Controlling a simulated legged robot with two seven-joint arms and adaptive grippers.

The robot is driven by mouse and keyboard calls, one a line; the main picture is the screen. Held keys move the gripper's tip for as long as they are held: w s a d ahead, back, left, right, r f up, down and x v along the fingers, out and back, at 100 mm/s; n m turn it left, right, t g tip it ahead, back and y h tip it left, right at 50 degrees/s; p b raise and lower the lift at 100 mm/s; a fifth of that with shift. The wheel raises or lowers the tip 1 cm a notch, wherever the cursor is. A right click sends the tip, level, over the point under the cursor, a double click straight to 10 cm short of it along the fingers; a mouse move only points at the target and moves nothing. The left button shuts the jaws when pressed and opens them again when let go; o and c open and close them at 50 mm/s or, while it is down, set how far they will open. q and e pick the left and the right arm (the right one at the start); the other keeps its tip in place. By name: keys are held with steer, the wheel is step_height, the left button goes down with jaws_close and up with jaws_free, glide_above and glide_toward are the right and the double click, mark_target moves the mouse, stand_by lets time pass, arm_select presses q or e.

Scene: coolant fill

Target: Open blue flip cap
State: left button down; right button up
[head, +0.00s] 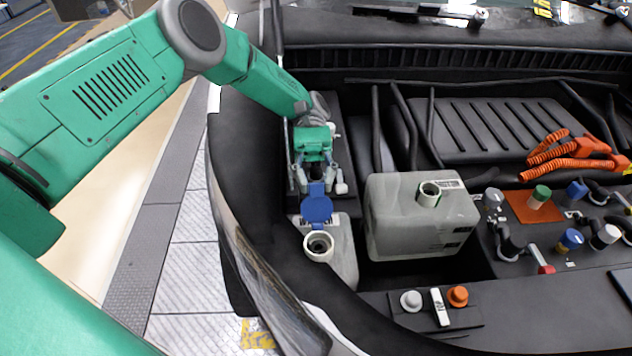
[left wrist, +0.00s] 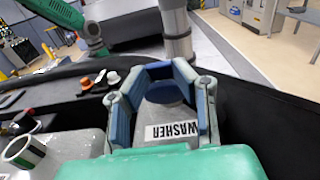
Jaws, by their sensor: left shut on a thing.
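The blue flip cap (head: 317,207) stands raised on the far side of the washer tank's filler neck (head: 318,246), and the neck's dark opening is uncovered. The pale washer tank (head: 342,262) sits at the left edge of the engine bay. My left gripper (head: 316,183) reaches down behind the cap and is shut on its upper part. In the left wrist view, the blue cap (left wrist: 165,93) shows between the blue-padded fingers of my left gripper (left wrist: 166,75), with a WASHER label in front of it. My right gripper is not in view.
A larger grey tank (head: 420,228) with an open neck stands right of the washer tank. Beyond are coloured caps (head: 570,239) and orange hoses (head: 565,163). A small panel with white and orange knobs (head: 457,296) lies in front. The bay's dark rim curves close along the left.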

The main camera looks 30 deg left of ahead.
arm_select(q)
steer(key=shift+s+d+f, duration=0.1)
steer(key=shift+s, duration=0.05)
steer(key=c, duration=1.3)
jaws_free()
steer(key=shift+d, duration=0.1)
steer(key=shift+r, duration=0.45)
step_height(320, 180, up, 9)
steer(key=shift+r, duration=0.1)
